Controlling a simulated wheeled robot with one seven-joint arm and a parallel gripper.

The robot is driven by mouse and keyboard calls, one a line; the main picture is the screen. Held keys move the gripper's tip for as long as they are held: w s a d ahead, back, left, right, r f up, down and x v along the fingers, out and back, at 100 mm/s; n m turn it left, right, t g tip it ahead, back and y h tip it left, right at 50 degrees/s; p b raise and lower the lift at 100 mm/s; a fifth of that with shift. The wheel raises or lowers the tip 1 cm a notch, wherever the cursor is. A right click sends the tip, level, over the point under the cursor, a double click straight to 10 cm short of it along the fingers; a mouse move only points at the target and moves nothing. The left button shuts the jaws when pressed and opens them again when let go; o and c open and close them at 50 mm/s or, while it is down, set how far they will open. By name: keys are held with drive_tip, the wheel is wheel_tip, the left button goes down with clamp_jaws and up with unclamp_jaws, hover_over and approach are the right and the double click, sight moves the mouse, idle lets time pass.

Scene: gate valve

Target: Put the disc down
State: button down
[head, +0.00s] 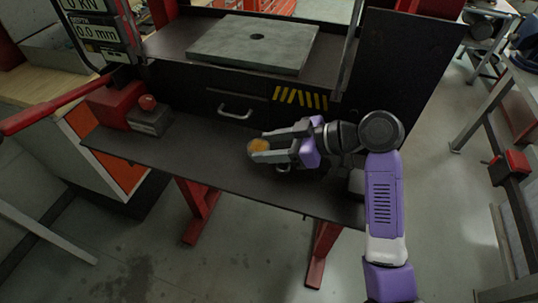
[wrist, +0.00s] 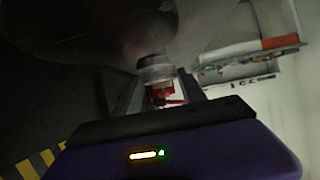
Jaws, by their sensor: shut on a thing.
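The disc (head: 259,145) is small, round and orange-brown. It sits between the fingertips of my gripper (head: 263,150) in the head view. My gripper reaches in from the right, lies almost level, and is shut on the disc over the dark bench ledge (head: 185,165). I cannot tell whether the disc touches the ledge. In the wrist view the fingers of my gripper (wrist: 163,92) show with a grey round piece (wrist: 155,68) and something red between or beyond them. That view is dark, and I cannot make out the disc in it.
A drawer with a metal handle (head: 235,111) and yellow-black stripes (head: 300,97) face the ledge. A red unit with a knob (head: 148,103) stands at left. The ledge's front left is clear.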

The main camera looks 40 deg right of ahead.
drive_tip(key=shift+f, duration=1.85)
drive_tip(key=shift+f, duration=0.2)
drive_tip(key=c, duration=0.7)
unclamp_jaws()
drive_tip(key=shift+o, duration=0.2)
